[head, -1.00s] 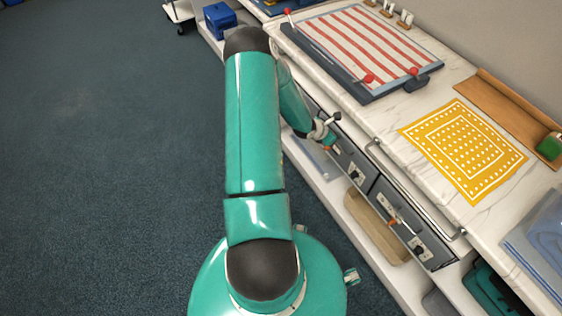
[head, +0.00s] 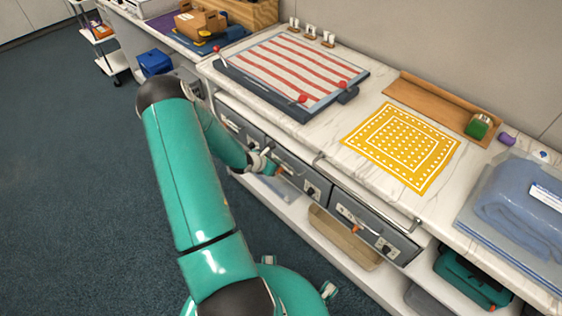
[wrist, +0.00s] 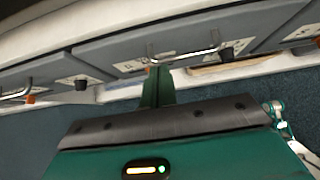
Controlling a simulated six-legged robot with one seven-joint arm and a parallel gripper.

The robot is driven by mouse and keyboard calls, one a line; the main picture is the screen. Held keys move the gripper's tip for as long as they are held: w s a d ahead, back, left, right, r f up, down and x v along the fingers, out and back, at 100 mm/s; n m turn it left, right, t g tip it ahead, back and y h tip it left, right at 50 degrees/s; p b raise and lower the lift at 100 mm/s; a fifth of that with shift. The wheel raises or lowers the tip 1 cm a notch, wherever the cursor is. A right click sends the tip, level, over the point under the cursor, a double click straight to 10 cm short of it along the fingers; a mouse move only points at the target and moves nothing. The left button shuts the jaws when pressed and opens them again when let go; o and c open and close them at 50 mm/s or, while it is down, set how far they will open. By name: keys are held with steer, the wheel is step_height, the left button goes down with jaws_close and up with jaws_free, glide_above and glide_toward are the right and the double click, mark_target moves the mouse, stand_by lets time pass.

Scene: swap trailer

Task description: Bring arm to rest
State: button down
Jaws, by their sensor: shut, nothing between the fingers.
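My teal arm rises from the bottom of the head view to a dark elbow and folds down toward the drawer fronts. Its end, by the drawers (head: 300,179), is small in that view and its fingers are hard to make out. In the wrist view my gripper (wrist: 157,76) shows as teal fingers shut together, with nothing held. The fingers point toward the grey drawer fronts (wrist: 125,52). I cannot tell whether they touch the drawers or a handle (wrist: 184,56).
The counter above holds a red-striped board (head: 290,68), a yellow dotted cloth (head: 400,147), a wooden tray (head: 425,100) and a bagged blue item (head: 520,205). A tan bin (head: 343,238) and a teal case (head: 468,279) sit on the lower shelf. Open floor (head: 60,180) lies left.

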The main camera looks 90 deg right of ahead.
steer(key=v, duration=0.8)
steer(key=shift+w+r, duration=0.2)
steer(key=shift+w, duration=0.25)
